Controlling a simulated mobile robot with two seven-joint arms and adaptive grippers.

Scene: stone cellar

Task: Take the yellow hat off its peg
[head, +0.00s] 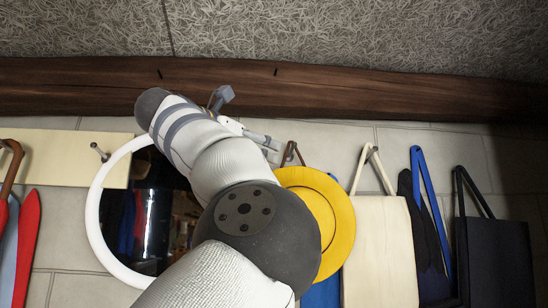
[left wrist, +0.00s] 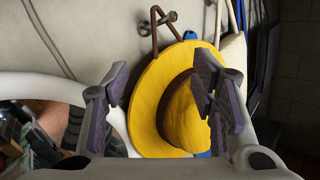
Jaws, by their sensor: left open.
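The yellow hat (head: 338,205) hangs flat against the tiled wall, partly hidden behind my left arm in the head view. The left wrist view shows its wide brim and domed crown (left wrist: 185,110). A brown loop (left wrist: 154,32) at its top hangs over a metal peg (left wrist: 168,17). My left gripper (head: 270,147) is near the loop, up and left of the hat. In the left wrist view its two fingers (left wrist: 162,80) are spread apart with the hat beyond them and nothing between them held. Whether they touch the hat cannot be told. My right gripper is out of view.
A round white-framed mirror (head: 93,210) is left of the hat, partly behind my arm. A cream bag (head: 380,250), a dark bag with blue straps (head: 432,270) and a black bag (head: 497,260) hang to the right. A bare peg (head: 99,150) shows at left. A wooden beam (head: 380,95) runs above.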

